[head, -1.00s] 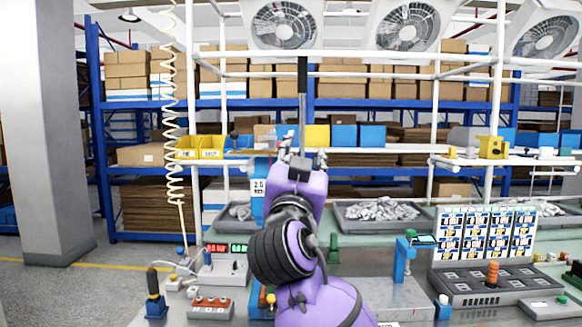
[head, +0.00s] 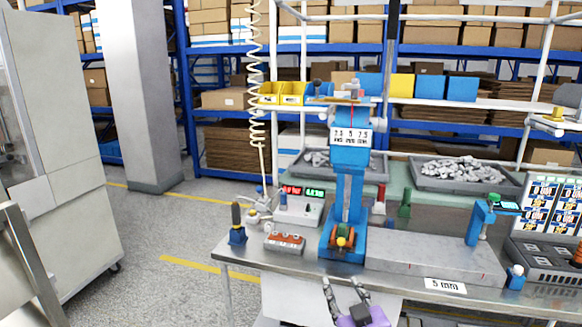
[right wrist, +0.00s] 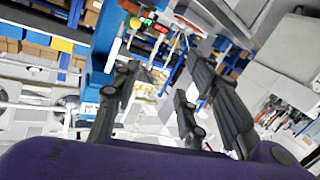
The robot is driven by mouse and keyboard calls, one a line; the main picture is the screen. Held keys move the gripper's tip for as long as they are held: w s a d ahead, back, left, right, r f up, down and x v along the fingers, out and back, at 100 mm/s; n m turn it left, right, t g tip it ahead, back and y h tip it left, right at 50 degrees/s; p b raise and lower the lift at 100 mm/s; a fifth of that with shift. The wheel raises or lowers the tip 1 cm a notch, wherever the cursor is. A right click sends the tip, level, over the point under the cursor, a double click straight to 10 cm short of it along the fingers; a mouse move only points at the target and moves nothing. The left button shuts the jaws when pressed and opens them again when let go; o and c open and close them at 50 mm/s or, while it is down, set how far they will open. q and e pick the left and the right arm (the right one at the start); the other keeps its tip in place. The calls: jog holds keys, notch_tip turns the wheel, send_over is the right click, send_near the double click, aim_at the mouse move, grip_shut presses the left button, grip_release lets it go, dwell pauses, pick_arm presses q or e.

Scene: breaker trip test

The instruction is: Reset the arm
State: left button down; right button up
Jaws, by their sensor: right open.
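My right gripper (head: 342,283) is low in the head view, in front of the bench's front edge. Its dark fingers are apart with nothing between them, and its purple body is cut off by the bottom edge. In the right wrist view the fingers (right wrist: 158,82) are also spread and empty. Behind it on the bench stands a blue test stand (head: 348,190) with a small orange and green piece (head: 342,237) at its foot; the gripper is apart from it. My left gripper is not in view.
The bench (head: 240,257) holds a red button box (head: 284,242), a meter with lit displays (head: 299,207), a blue gauge (head: 480,218) and a dark breaker tray (head: 545,252) at right. A grey cabinet (head: 60,140) and pillar (head: 140,90) stand left. The floor between is clear.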

jog(key=s+d+f+m+g+p, duration=0.1)
jog(key=s+d+f+g, duration=0.1)
jog(key=s+f, duration=0.75)
jog(key=s+d+f+m+g, duration=0.1)
jog(key=s+d+f+g, duration=0.1)
jog(key=s+f, duration=0.75)
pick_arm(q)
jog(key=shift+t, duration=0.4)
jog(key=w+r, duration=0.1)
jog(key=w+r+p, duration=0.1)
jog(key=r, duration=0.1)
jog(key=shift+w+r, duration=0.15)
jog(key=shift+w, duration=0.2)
pick_arm(e)
jog(key=s+d+f+m+g+h, duration=0.1)
jog(key=s+f, duration=0.4)
jog(key=s, duration=0.5)
jog(key=s+d+f+m+g+h, duration=0.1)
jog(key=s+f, duration=0.4)
jog(key=s, duration=0.5)
jog(key=shift+s+d+f+g, duration=0.3)
jog(key=shift+d+g, duration=0.35)
jog(key=shift+g, duration=0.25)
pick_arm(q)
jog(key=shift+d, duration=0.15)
